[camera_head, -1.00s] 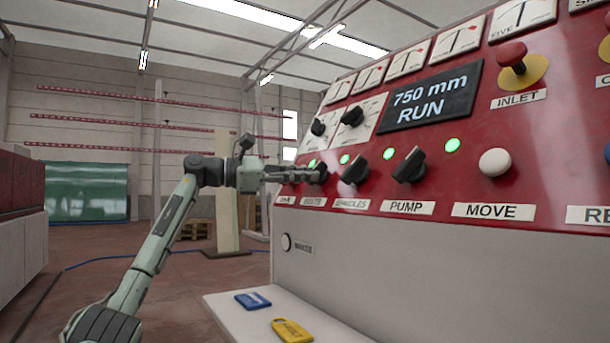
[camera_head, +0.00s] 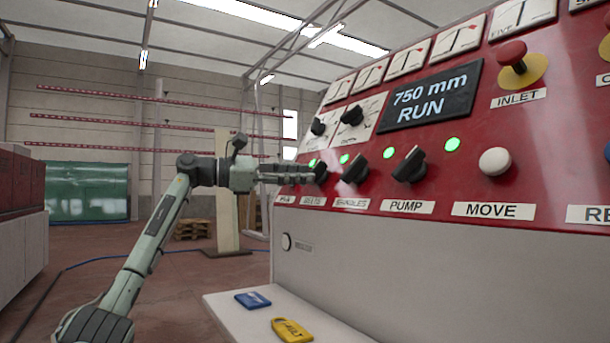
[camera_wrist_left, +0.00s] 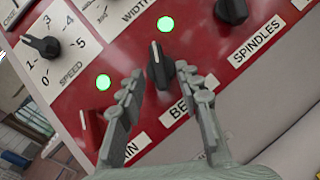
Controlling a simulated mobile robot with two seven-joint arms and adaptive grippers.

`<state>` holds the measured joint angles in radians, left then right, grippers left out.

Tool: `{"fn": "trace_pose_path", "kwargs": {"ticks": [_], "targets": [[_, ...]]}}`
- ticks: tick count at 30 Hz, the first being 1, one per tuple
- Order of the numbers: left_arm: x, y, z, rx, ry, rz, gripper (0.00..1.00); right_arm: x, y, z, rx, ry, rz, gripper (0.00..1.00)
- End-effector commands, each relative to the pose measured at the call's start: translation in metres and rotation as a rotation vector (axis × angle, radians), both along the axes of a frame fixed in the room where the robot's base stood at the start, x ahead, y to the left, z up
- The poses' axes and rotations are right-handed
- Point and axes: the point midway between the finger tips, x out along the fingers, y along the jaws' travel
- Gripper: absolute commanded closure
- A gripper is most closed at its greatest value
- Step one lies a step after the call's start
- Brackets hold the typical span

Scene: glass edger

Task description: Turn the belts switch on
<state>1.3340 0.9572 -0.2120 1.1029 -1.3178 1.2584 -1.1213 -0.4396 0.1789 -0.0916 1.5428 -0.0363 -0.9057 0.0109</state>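The belts switch (camera_head: 320,172) is a black knob on the red sloping panel, above the BELTS label (camera_head: 313,201). In the left wrist view, the same knob (camera_wrist_left: 159,72) shows a pale pointer line directed almost straight up the picture. A lit green lamp (camera_wrist_left: 166,24) is above it. My left gripper (camera_head: 313,173) reaches the panel from the left. In the wrist view its fingers (camera_wrist_left: 160,75) stand apart on either side of the knob, with red panel visible between each finger and the knob. My right gripper is not in view.
The spindles knob (camera_head: 354,169) and pump knob (camera_head: 409,165) are close to the right. A speed dial (camera_wrist_left: 43,46) is near in the wrist view. A ledge below holds a blue item (camera_head: 253,300) and a yellow item (camera_head: 291,330). Open floor lies left of the panel.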

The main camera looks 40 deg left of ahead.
Motion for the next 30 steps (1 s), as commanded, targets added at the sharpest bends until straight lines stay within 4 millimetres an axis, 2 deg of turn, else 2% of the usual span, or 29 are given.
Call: {"fn": "trace_pose_path", "kwargs": {"ticks": [9, 15, 20, 30], "targets": [[-0.053, 0.044, 0.0, 0.002, 0.001, 0.004, 0.66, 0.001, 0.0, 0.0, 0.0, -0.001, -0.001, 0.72], [-0.075, 0.061, 0.0, 0.002, 0.001, 0.002, 0.66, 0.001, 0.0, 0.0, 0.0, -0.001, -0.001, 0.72], [-0.082, 0.065, 0.0, 0.001, 0.001, 0.0, 0.66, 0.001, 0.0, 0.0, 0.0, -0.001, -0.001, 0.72], [-0.082, 0.065, 0.0, 0.002, 0.0, 0.0, 0.66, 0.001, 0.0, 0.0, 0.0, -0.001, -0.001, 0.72]]}}
